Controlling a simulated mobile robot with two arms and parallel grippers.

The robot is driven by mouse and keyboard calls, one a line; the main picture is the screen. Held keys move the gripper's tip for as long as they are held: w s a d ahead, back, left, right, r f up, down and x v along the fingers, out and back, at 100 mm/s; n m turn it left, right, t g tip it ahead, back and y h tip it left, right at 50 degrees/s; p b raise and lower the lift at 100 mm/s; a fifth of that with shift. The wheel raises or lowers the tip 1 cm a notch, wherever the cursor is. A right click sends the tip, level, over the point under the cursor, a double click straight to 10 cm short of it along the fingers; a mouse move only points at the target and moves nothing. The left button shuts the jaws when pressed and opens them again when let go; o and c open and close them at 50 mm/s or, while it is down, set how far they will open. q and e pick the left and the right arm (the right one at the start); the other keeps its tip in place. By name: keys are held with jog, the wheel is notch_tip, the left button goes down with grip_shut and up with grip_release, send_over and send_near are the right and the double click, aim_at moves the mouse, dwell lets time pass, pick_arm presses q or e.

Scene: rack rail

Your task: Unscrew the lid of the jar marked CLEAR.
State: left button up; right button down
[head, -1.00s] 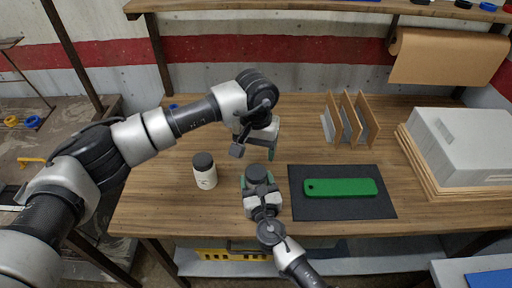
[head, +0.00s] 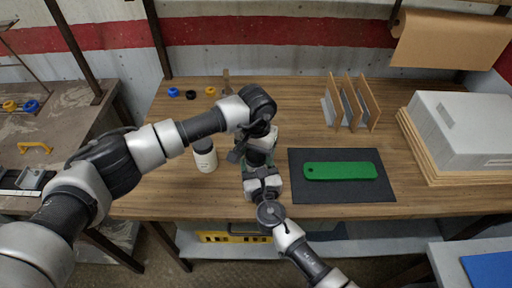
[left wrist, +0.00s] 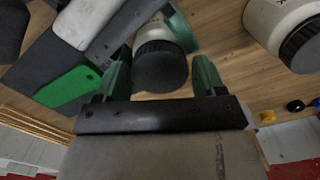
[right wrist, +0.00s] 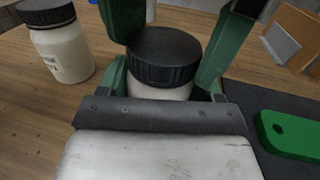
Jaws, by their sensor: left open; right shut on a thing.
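A white jar with a black ribbed lid (right wrist: 163,58) stands upright between my right gripper's fingers (right wrist: 168,88), which are shut on its body. In the left wrist view the same lid (left wrist: 160,66) lies between the green fingertips of my open left gripper (left wrist: 162,72). The left fingers flank the lid from above; I cannot tell whether they touch it. In the head view my arms hide this jar. A second white jar with a black lid (head: 205,155) stands to the left and also shows in the right wrist view (right wrist: 62,52).
A green bar (head: 340,171) lies on a dark mat (head: 380,205) to the right. A wooden rack (head: 348,103) stands behind it, and a grey box (head: 460,135) on boards at far right. Small blue, black and yellow rings (head: 191,95) lie at the back left.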

pick_arm(q)
jog(key=c, duration=0.7)
jog(key=n, duration=0.4)
jog(key=shift+c, duration=0.2)
jog(key=n, duration=0.8)
jog(key=shift+n, duration=0.4)
jog(key=n, duration=0.4)
jog(key=shift+r, duration=0.1)
jog(key=o, duration=0.9)
jog(key=shift+o, duration=0.6)
